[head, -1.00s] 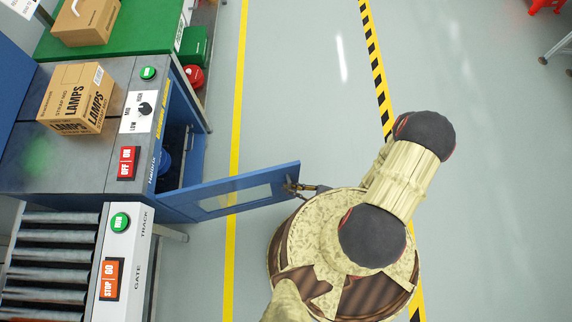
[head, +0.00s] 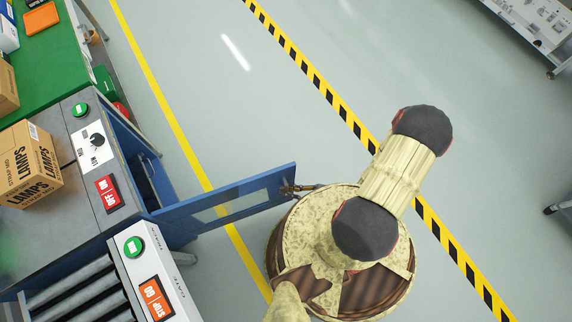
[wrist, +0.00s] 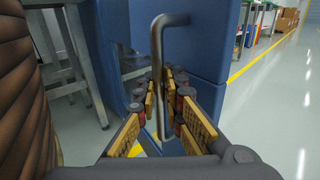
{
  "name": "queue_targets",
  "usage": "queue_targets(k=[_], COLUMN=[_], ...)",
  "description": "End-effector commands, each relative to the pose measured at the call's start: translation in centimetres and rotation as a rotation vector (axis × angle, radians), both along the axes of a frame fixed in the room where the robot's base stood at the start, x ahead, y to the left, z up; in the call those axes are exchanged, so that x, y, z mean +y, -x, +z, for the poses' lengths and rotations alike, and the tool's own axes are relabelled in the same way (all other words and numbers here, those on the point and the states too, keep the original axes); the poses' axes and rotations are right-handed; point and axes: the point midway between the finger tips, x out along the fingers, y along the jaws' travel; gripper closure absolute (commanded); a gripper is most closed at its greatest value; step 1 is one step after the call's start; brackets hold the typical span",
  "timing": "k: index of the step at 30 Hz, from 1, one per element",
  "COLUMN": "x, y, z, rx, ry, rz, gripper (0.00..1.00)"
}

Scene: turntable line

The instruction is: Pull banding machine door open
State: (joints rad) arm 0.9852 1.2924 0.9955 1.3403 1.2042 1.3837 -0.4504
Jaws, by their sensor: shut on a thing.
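The banding machine (head: 88,150) stands at the left in the head view, with a dark opening in its front. Its blue door (head: 272,186) has a window panel and stands swung well out from the machine, roughly square to its front. My gripper (head: 291,188) is at the door's free edge. In the wrist view, the dark grey bar handle (wrist: 158,62) stands upright on the blue door face, and my gripper (wrist: 164,103) is shut on its lower part, one finger set on each side. The hinge side of the door is away from my gripper.
A lamps carton (head: 28,165) sits on the machine top beside switches. A roller conveyor (head: 72,290) adjoins it at the lower left, and a green bench (head: 55,68) lies beyond. Open grey floor with yellow and striped lines spreads right of the door.

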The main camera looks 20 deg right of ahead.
Motion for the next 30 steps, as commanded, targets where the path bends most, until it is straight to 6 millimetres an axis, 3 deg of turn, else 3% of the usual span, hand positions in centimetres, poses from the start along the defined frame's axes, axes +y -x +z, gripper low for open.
queue_targets(k=[13, 14, 23, 30], x=[-0.32, -0.31, -0.12, -0.03], y=[-0.25, -0.24, -0.10, -0.05], z=[-0.16, -0.16, -0.07, -0.03], rx=[-0.003, -0.003, -0.001, 0.000], ry=[0.008, 0.008, 0.003, 0.001], rz=[-0.002, -0.002, -0.001, 0.000], gripper=[1.00, 0.90, 0.73, 0.73])
